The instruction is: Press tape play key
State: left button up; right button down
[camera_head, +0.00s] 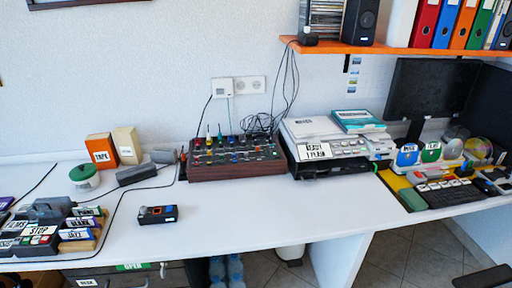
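No key clearly marked as the tape play key can be made out. A pale grey machine (312,128) stands on the desk right of centre, with a row of light buttons on its front and a white label (318,151) that seems to include the word "PLAY". A dark machine (48,210) at the far left has a white label reading "STOP" (40,231). An orange box (101,150) marked "TAPE" stands at the back left. A small black and orange device (158,214) lies on the desk front. Neither of my grippers is clearly in view.
A mixer-like panel with knobs (234,155) stands left of the pale machine. A monitor (430,90) and keyboard (448,195) are at right. The desk (240,215) is clear at front centre.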

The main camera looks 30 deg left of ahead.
aim_at(27, 240)
jog(key=i+j+u, duration=0.75)
jog(key=i+l+u, duration=0.1)
jog(key=u, duration=2.1)
